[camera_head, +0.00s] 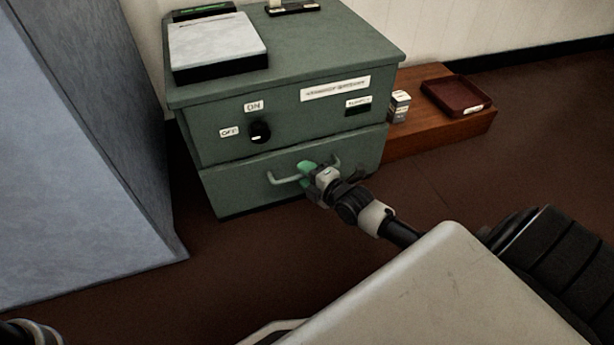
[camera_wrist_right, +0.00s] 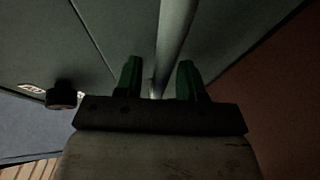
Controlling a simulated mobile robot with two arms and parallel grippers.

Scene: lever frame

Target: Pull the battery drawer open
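The battery drawer (camera_head: 235,190) is the lower green front of the cabinet. It looks closed, with no clear gap along its top edge. Its pale bar handle (camera_head: 285,180) runs across the front, its middle hidden by my right gripper. My right gripper (camera_head: 307,169) is at the handle, its green fingertips on either side of the bar. In the right wrist view, the handle bar (camera_wrist_right: 177,30) passes between the two spread fingers of the right gripper (camera_wrist_right: 158,80), with a gap seen at each side.
The green cabinet (camera_head: 300,60) has a black knob (camera_head: 260,132) between ON and OFF labels above the drawer. A grey-blue block (camera_head: 80,150) stands at left. A low wooden platform (camera_head: 440,130) at right holds a small box (camera_head: 399,106) and a dark red tray (camera_head: 457,96). Floor before the drawer is clear.

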